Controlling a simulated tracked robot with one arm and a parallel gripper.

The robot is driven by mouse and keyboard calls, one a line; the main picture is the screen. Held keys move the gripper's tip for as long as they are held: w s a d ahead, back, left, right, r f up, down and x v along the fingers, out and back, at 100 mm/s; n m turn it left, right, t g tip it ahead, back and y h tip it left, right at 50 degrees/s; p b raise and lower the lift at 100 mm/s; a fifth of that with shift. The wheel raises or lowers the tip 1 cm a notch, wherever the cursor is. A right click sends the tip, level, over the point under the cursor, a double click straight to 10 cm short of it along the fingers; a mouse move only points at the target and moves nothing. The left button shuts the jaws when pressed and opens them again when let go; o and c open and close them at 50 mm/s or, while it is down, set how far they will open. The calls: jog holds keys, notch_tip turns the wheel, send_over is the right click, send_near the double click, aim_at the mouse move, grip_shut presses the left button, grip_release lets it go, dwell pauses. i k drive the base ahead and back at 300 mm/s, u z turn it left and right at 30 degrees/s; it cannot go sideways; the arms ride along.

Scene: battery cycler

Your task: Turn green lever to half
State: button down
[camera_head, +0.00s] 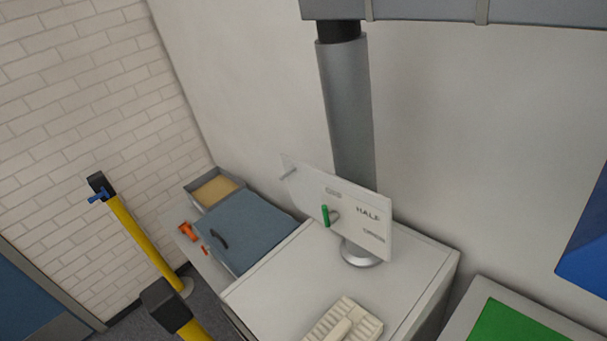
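The green lever (325,215) is a small handle on the front of a tilted white panel (353,205). It stands roughly upright, left of the panel's middle. The panel carries the word HALF to the right of the lever, and smaller lettering above the lever and at the lower right that I cannot read surely. The panel stands on a round silver base (360,254) on a white cabinet top. My gripper is not in view, and nothing is seen touching the lever.
The white cabinet (275,290) holds a cream ribbed object (345,322) near its front. A blue-grey lidded box (250,232), an open tray (190,190) and orange items (187,231) lie left. Yellow posts (145,243) stand further left. A grey pipe (347,115) rises behind the panel.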

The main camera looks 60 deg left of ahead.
aim_at(329, 219)
jog(key=u, duration=1.55)
jog(key=k, duration=1)
jog(key=z, duration=0.25)
jog(key=i, duration=0.95)
